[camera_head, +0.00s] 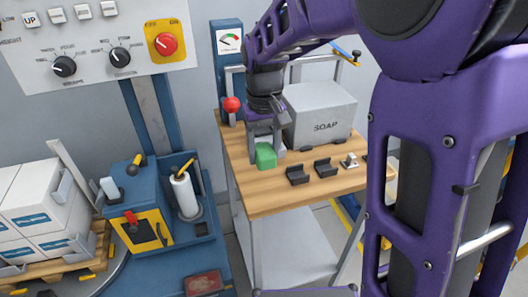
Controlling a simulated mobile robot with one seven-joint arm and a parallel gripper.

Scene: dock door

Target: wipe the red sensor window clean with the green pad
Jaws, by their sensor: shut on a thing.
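The green pad (265,157) is a small block at the left part of the wooden table top. My gripper (266,143) points down over it and is shut on it. I cannot tell whether the pad still touches the table. A dark red rectangular panel (204,284), which looks like the red sensor window, lies low at the bottom edge of the view on the blue machine. Its surface looks mottled; the marks are too small to make out. My gripper is well above and to the right of it in the picture.
The wooden table (240,178) also holds a grey SOAP box (322,117), dark holders (297,175) and a small metal fitting (349,160). A red ball knob (232,104) stands at its left. A blue machine (150,195) holds a white roll (186,195). White cartons (35,205) are at left.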

